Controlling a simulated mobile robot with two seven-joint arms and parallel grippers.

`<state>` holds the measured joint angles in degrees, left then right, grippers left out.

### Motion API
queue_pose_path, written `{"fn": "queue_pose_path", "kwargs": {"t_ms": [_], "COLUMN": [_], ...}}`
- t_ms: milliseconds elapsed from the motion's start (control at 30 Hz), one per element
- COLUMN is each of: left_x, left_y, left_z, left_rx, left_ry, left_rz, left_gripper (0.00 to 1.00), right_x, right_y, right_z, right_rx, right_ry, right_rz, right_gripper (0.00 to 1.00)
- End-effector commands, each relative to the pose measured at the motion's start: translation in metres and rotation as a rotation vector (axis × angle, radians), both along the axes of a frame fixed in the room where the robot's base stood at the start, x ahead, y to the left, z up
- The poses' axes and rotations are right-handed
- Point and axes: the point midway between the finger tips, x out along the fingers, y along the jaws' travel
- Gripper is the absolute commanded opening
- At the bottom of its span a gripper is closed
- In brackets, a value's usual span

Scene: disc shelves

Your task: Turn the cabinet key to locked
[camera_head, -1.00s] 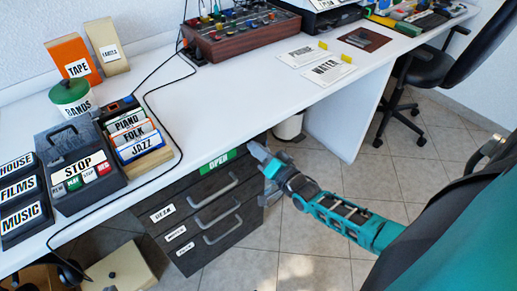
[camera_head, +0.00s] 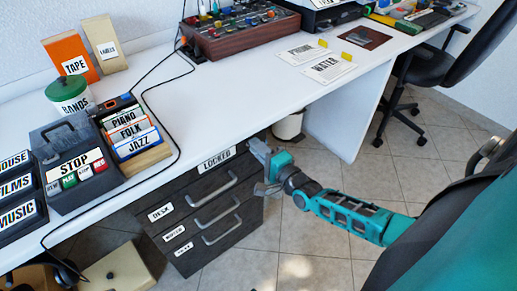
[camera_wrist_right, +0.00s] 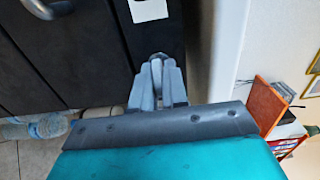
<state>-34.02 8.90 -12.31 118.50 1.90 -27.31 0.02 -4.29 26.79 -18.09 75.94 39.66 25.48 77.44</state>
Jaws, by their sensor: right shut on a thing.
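The dark drawer cabinet (camera_head: 205,240) stands under the white desk. Its top label (camera_head: 216,159) is white and reads LOCKED. My right gripper (camera_head: 258,148) is at the cabinet's upper right front corner, just right of the label. In the right wrist view the right gripper (camera_wrist_right: 158,75) has its fingers together against the dark cabinet front (camera_wrist_right: 85,50), near the edge of a white label (camera_wrist_right: 148,8). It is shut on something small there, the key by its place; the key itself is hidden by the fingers. My left gripper is not in view.
The white desk (camera_head: 240,95) overhangs the cabinet. On it are a STOP recorder (camera_head: 75,160), a disc file (camera_head: 135,135), a mixer (camera_head: 240,32) and cards. A desk panel (camera_head: 345,120) and a white bin (camera_head: 288,125) stand right of the cabinet. Open floor lies in front.

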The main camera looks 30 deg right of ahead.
Motion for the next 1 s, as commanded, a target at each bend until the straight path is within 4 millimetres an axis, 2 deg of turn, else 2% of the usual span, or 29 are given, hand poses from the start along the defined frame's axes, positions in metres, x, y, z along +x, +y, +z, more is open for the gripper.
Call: {"fn": "queue_pose_path", "kwargs": {"t_ms": [533,567,767,1000], "left_x": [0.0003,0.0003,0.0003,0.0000], "left_y": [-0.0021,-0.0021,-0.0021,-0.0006], "left_z": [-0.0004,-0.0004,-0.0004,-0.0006], "left_rx": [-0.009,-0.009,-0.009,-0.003], "left_ry": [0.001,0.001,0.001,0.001], "left_rz": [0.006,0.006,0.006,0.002], "left_gripper": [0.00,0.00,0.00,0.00], "right_x": [-0.0005,-0.0005,-0.0003,-0.0006], "right_y": [-0.0002,-0.0002,-0.0001,0.0001], "right_z": [-0.0007,-0.0006,-0.0005,-0.0002], "right_rx": [0.029,0.029,0.027,0.026], "right_ry": [0.004,0.004,0.003,0.003], "right_rz": [-0.001,-0.001,0.000,0.000], "right_gripper": [0.00,0.14,0.34,0.34]}}
